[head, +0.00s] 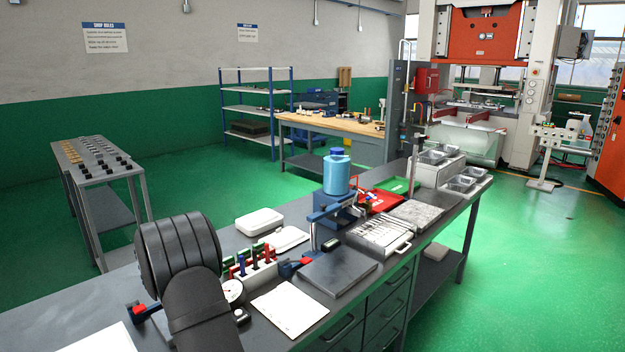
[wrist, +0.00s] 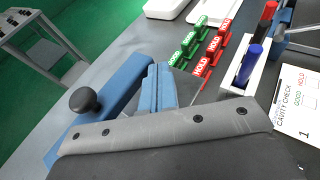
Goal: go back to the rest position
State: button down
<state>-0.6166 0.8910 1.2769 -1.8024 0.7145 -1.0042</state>
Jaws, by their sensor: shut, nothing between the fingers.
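My gripper (wrist: 161,72) shows in the wrist view as two blue fingers lying side by side, shut with nothing between them. It is over the grey bench top, close to the green GOOD and red HOLD tags (wrist: 207,58). The fingertips look apart from the tags, but the height above the bench is hard to tell. In the head view my dark arm fills the lower left, and the gripper's fingers cannot be made out there.
A blue part with a black knob (wrist: 84,100) is left of the fingers. Markers (wrist: 249,66) stand in a white holder, beside a check card (wrist: 298,105). Along the bench (head: 345,330) are a dial gauge (head: 233,290), a blue bottle (head: 337,173) and foil trays (head: 462,183).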

jog(key=shift+s+d, duration=0.45)
jog(key=s+d+r, duration=0.3)
jog(key=s+d, duration=0.5)
jog(key=s, duration=0.1)
jog(key=w+a+f, duration=0.1)
jog(key=w+a, duration=0.2)
jog(key=w+a+f, duration=0.1)
jog(key=w+a, duration=0.2)
jog(key=w+a+f, duration=0.1)
jog(key=w+a, duration=0.1)
jog(key=w, duration=0.1)
jog(key=shift+w+a, duration=0.4)
jog(key=s, duration=0.6)
jog(key=shift+d, duration=0.25)
jog(key=s+a+m+h, duration=0.3)
jog(key=s, duration=0.3)
jog(key=shift+s+a+g+h, duration=0.25)
jog(key=shift+s+g+h, duration=0.05)
jog(key=shift+s, duration=0.05)
